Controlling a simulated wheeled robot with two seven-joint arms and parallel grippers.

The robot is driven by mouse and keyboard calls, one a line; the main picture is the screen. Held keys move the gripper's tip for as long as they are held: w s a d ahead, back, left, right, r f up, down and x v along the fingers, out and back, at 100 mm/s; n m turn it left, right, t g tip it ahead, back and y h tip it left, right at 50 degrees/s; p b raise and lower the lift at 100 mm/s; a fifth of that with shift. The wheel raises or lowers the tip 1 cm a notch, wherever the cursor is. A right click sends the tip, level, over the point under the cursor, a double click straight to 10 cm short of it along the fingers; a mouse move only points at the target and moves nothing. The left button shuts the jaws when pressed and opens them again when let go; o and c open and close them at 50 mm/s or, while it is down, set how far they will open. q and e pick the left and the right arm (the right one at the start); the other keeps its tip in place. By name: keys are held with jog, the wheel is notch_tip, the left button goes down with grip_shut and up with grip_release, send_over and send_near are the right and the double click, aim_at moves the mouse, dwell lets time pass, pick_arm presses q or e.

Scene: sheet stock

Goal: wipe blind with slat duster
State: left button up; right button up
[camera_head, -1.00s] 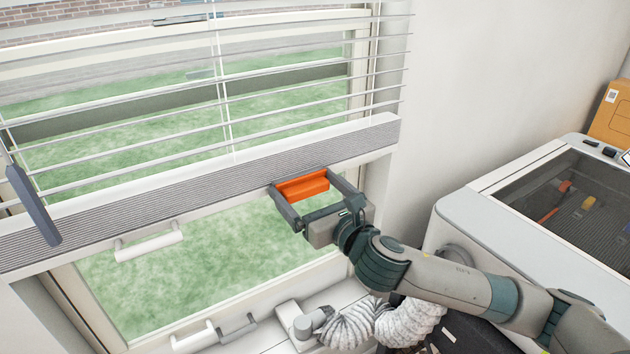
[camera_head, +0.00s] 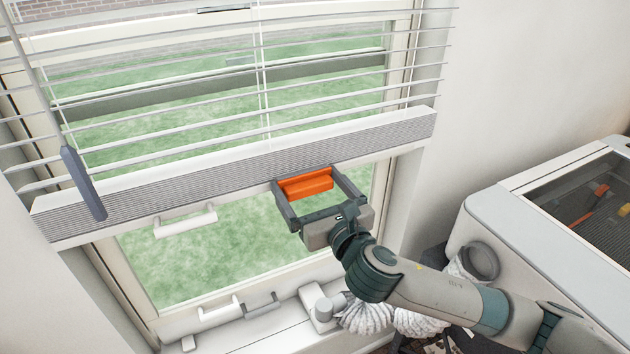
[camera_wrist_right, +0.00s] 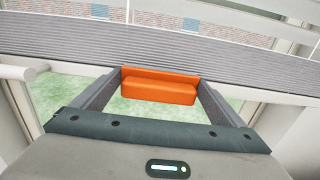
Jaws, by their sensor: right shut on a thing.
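The blind (camera_head: 250,110) hangs over the window, with thin white slats above a thick stack with a ribbed grey front (camera_head: 250,165). My right gripper (camera_head: 308,192) is shut on an orange block, seemingly the slat duster (camera_head: 306,184), held between its two wide-set fingers. The duster is at the lower edge of the stack, towards its right end; I cannot tell whether it touches. In the right wrist view the duster (camera_wrist_right: 160,88) sits between the fingertips, below the ribbed front (camera_wrist_right: 230,62). My left gripper is not in view.
A blue-grey wand handle (camera_head: 83,183) hangs in front of the blind's left part. White window handles (camera_head: 186,221) are below the stack. A grey fitting (camera_head: 322,308) stands on the sill. A pale machine with a dark lid (camera_head: 520,225) stands at right.

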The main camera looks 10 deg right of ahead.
aim_at(330, 175)
jog(key=shift+d, duration=0.1)
dwell(0.4)
